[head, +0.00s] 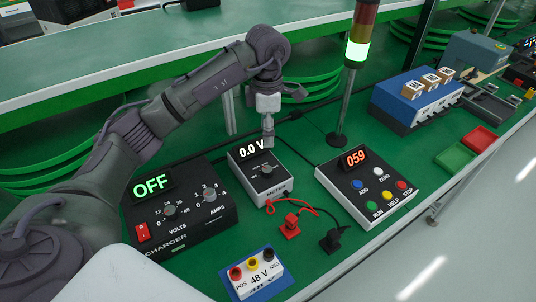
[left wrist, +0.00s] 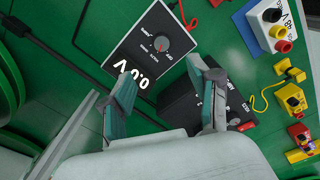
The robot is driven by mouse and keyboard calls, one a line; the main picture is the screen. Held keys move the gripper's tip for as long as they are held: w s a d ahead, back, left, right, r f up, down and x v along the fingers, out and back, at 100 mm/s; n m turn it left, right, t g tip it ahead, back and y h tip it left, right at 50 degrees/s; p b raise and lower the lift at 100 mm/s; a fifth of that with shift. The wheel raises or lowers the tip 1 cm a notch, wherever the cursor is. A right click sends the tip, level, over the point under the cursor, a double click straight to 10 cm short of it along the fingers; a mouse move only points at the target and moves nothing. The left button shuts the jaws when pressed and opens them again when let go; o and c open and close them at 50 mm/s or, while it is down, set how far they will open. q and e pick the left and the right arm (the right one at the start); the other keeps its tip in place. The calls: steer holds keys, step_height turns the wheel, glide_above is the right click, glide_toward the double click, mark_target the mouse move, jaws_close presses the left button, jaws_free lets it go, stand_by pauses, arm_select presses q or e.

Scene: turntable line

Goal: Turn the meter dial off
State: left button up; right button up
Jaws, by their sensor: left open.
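My right gripper is in neither view.
The charger (head: 185,222), lit OFF, stands left of the meter. A button box (head: 365,190) showing 059 and a signal lamp pole (head: 342,105) are right. Red and black plugs (head: 290,226) with leads and a 48 V terminal block (head: 258,275) lie in front.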

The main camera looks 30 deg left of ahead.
arm_select(q)
glide_above(267, 169)
step_height(267, 169, down, 4)
steer(key=shift+s+f+p, duration=0.15)
steer(key=shift+f+p, duration=0.1)
steer(key=shift+p, duration=0.15)
steer(key=f, duration=0.3)
steer(key=f+p, duration=0.1)
steer(key=f, duration=0.3)
steer(key=shift+w+f, duration=0.2)
steer(key=shift+f, duration=0.65)
steer(key=c, duration=1.2)
steer(key=shift+o, duration=0.2)
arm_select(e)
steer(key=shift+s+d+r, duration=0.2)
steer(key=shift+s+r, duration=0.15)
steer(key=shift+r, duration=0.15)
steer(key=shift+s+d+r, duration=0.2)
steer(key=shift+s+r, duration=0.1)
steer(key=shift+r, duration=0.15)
